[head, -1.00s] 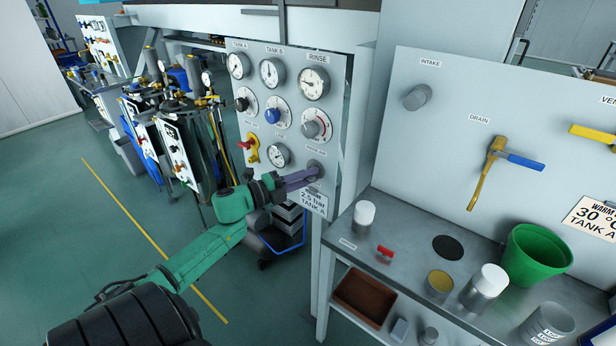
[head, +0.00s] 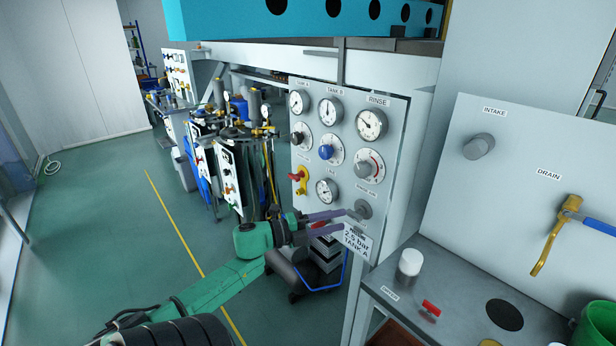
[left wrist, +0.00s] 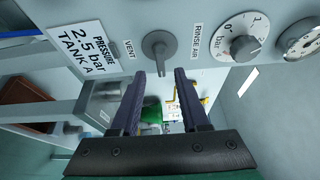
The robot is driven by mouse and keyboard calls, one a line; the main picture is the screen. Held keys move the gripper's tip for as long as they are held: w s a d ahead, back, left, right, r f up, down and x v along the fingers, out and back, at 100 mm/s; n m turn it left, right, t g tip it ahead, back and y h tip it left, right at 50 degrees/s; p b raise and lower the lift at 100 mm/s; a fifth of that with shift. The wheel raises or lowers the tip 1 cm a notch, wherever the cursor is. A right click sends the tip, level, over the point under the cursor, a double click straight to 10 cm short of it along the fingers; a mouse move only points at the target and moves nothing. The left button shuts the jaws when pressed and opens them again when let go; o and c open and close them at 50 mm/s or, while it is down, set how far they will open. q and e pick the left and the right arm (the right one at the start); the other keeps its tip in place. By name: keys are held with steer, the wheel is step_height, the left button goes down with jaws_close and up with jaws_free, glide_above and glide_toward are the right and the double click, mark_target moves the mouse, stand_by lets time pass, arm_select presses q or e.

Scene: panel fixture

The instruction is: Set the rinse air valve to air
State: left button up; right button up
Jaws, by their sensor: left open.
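The rinse air valve (head: 363,208) is a grey round knob with a short lever at the lower right of the upright gauge panel (head: 340,245). In the left wrist view the valve (left wrist: 159,46) sits between the "VENT" and "RINSE AIR" labels. Its lever points down the picture, toward my gripper. My left gripper (head: 345,218) is at the valve from the left in the head view. In the left wrist view its purple fingers (left wrist: 160,74) are open, with the lever's end between the tips and a gap on each side. My right gripper is out of view.
A "2.5 bar TANK A" sign (head: 356,240) hangs just below the valve. Several gauges and knobs, including a red-and-yellow valve (head: 298,179), are above and left. A bench (head: 455,300) with a white-lidded jar (head: 410,262) stands to the right.

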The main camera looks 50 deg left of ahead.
arm_select(q)
steer(key=v, duration=0.8)
steer(key=shift+s+b, duration=0.35)
steer(key=shift+a, duration=0.15)
steer(key=s+a+f+n+g+y, duration=0.3)
steer(key=f+n, duration=0.4)
steer(key=f, duration=0.7)
steer(key=s+a+f+n+g+y, duration=0.1)
steer(key=s+a+f+n+y, duration=0.15)
steer(key=f+n+y, duration=0.85)
steer(key=s+d+f+g+h, duration=0.2)
steer(key=s+d+f, duration=0.1)
steer(key=f, duration=0.4)
steer(key=s+d+f+g+h, duration=0.2)
steer(key=s+d+f, duration=0.15)
steer(key=f, duration=0.45)
steer(key=s+d+f+g+h, duration=0.2)
steer(key=s+d+f, duration=0.15)
steer(key=f, duration=0.35)
steer(key=s+d+f+n+g+h, duration=0.1)
steer(key=s+d+f+n+g, duration=0.1)
steer(key=s+d+f+g, duration=0.3)
steer(key=s+d+f, duration=0.4)
steer(key=s+d, duration=0.2)
steer(key=d, duration=0.2)
steer(key=shift+s+d+g+h, duration=0.15)
steer(key=shift+s+g+h, duration=0.15)
steer(key=shift+g, duration=0.1)
